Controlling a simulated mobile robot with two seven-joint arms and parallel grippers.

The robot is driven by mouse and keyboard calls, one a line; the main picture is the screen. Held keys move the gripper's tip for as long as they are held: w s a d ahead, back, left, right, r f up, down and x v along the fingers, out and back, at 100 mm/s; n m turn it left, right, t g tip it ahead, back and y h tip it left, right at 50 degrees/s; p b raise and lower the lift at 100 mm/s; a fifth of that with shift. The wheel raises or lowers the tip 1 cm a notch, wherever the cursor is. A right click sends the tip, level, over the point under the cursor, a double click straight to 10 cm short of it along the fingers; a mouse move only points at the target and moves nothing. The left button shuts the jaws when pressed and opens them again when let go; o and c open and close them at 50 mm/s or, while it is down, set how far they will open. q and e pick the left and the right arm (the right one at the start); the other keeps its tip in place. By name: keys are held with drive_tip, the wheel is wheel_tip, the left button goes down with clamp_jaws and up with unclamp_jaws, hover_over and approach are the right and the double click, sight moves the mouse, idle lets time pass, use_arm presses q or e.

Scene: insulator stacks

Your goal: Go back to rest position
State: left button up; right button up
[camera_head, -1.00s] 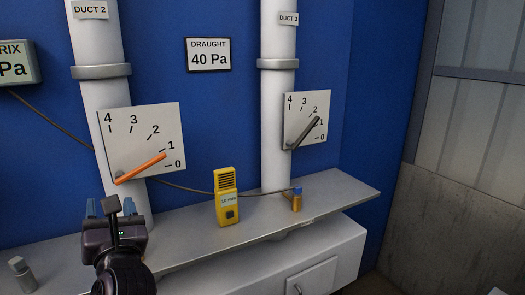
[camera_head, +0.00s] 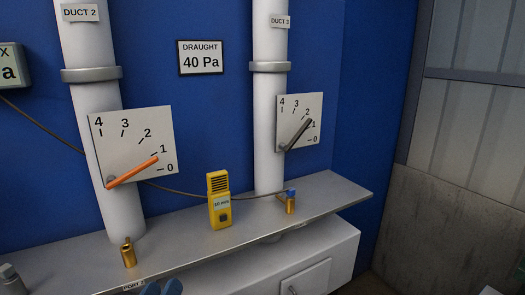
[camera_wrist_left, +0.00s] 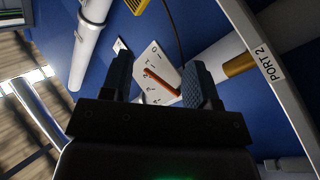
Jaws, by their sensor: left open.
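In the head view the orange lever (camera_head: 133,172) on the duct 2 dial (camera_head: 150,130) points a little below 1. My right gripper is in neither view.
A grey shelf (camera_head: 330,195) runs along the blue wall. A brass fitting (camera_head: 128,254) stands at port 2, and a blue-topped one (camera_head: 291,204) stands farther right. A yellow meter (camera_head: 220,205) stands between them. The duct 3 dial (camera_head: 308,107) has a dark lever.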

use_arm(q)
drive_tip(key=s+a+f+m+g+y, duration=0.1)
drive_tip(key=s+a+f+m+g, duration=0.1)
drive_tip(key=s+f, duration=0.6)
drive_tip(key=s+a+f+m+g+y, duration=0.2)
drive_tip(key=s+a+f+g, duration=0.3)
drive_tip(key=s+f, duration=0.4)
wheel_tip(320, 180, down, 6)
drive_tip(key=shift+s+r, duration=0.25)
drive_tip(key=shift+s, duration=0.05)
